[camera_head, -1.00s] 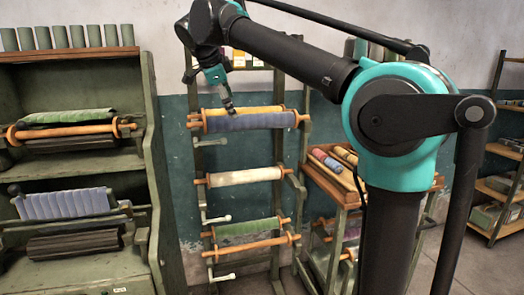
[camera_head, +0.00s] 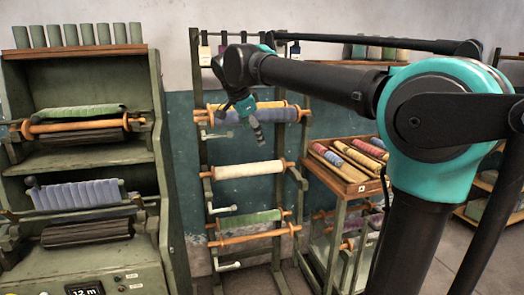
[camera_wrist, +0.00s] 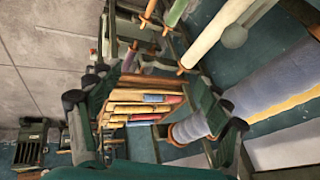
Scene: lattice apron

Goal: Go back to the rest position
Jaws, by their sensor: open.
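My arm reaches left across the head view, with its end bent down. My gripper (camera_head: 258,132) hangs in front of the top blue cloth roll (camera_head: 285,115) on the upright rack and hides part of it. In the wrist view my gripper (camera_wrist: 150,105) has its two fingers wide apart with nothing held between them. The blue cloth roll (camera_wrist: 255,95) lies beyond the right finger in that view. A gap between the gripper and the roll is hard to judge from the head view.
The rack (camera_head: 205,160) also carries a cream roll (camera_head: 250,169) and a green roll (camera_head: 250,222) lower down. A green cabinet (camera_head: 90,155) with rolls stands at left. A wooden cart (camera_head: 335,180) with several coloured rolls stands right of the rack.

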